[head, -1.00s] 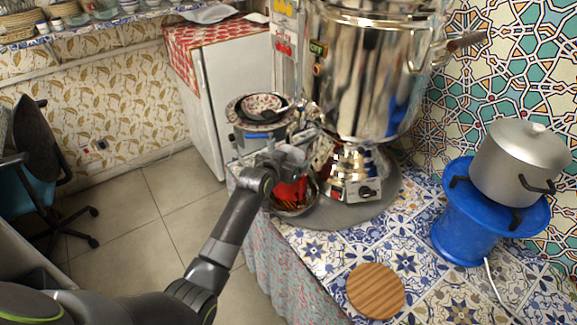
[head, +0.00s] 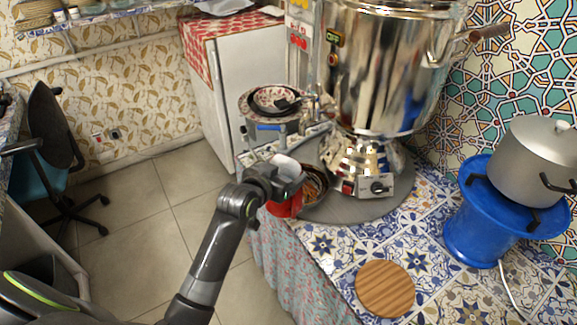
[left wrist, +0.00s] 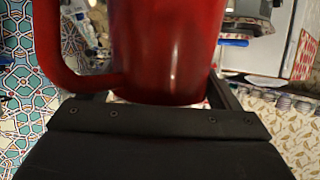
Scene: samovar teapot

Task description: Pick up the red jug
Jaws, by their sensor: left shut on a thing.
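The red jug (head: 284,208) shows in the head view below and beside my left gripper (head: 284,178), at the near left edge of the tiled counter. Much of the jug is hidden by the gripper. In the left wrist view the jug (left wrist: 170,50) fills the upper middle, with its handle curving on the left. My left gripper (left wrist: 165,98) is shut on the jug, with one finger on each side of its body. My right gripper is not in view.
A metal bowl (head: 316,187) sits beside the jug. The large samovar (head: 385,70) stands behind on a round grey base. A round wooden board (head: 385,289) lies at the front, and a grey pot (head: 535,165) stands on a blue stand (head: 480,222) at right.

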